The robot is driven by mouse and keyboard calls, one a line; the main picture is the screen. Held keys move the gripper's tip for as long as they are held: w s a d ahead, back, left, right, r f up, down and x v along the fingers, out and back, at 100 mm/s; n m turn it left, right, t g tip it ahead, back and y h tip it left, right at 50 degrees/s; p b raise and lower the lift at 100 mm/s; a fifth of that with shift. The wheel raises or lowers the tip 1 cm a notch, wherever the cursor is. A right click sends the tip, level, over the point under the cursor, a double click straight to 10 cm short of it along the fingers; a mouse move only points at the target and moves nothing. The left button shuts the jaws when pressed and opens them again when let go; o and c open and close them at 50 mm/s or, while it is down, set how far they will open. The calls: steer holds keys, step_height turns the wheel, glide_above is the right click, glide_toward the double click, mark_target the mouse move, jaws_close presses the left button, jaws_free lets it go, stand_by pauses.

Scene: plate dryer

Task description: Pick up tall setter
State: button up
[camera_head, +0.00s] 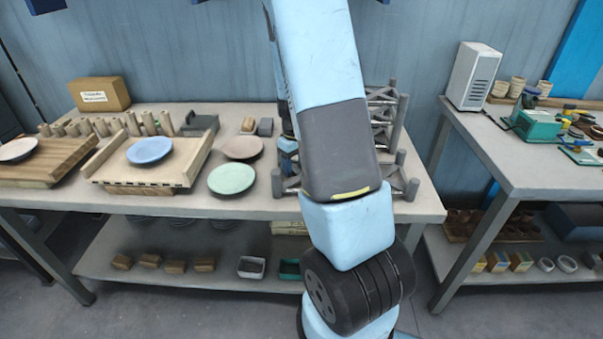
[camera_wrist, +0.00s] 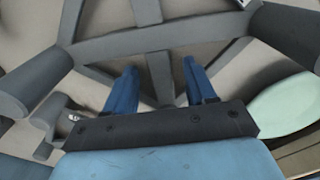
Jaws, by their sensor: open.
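A grey setter frame with thick round posts and thin cross braces (camera_head: 400,122) stands on the right end of the middle table, partly hidden behind my arm. Grey posts of different heights show there; I cannot tell whether they belong to one setter or more. In the wrist view, grey bars (camera_wrist: 110,48) meet under my gripper (camera_wrist: 159,70), with thick posts at both sides. My gripper is open, its two blue fingers apart on either side of a narrow grey bar. I cannot tell whether they touch it. In the head view, my arm hides most of the gripper.
A green plate (camera_head: 231,178) lies left of the setter and shows at the wrist view's right edge (camera_wrist: 290,105). Another table (camera_head: 510,165) stands at the right.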

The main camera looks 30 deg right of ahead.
steer(key=shift+f, duration=0.3)
jaws_close()
stand_by(0.4)
stand_by(0.9)
